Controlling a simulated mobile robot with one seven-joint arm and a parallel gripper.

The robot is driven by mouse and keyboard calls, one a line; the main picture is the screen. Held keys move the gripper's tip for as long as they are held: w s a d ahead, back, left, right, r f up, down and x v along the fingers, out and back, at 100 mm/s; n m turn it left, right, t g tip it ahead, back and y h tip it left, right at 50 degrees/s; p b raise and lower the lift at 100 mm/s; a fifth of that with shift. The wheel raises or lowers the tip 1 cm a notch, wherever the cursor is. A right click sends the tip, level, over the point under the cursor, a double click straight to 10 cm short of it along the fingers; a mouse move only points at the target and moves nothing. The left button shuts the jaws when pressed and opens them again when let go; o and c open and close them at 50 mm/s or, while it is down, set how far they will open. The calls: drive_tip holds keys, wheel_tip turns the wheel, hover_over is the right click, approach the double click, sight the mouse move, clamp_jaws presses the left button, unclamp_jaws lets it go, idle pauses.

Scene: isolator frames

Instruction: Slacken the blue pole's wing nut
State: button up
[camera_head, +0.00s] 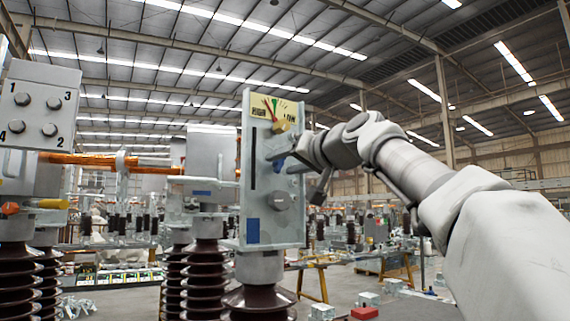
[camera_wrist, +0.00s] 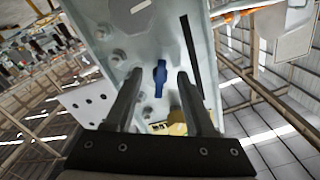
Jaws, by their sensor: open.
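The blue pole is a grey upright plate (camera_head: 257,205) with a blue patch near its foot, on a brown ribbed insulator. The blue wing nut (camera_wrist: 160,76) shows in the wrist view on the plate's face, beside a dark slot. My gripper (camera_head: 281,160) reaches the plate's face from the right. In the wrist view my gripper (camera_wrist: 159,86) is open, with one finger on each side of the wing nut and gaps showing. I cannot tell how deep the fingers reach past it.
A dial with a yellow label (camera_head: 276,109) sits at the plate's top, and a round grey knob (camera_head: 282,201) sits below my gripper. At left stand a panel with numbered bolts (camera_head: 38,113) and an orange bar (camera_head: 80,159). Open floor shows at lower right.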

drive_tip(key=b+v, duration=0.3)
drive_tip(key=v, duration=1.4)
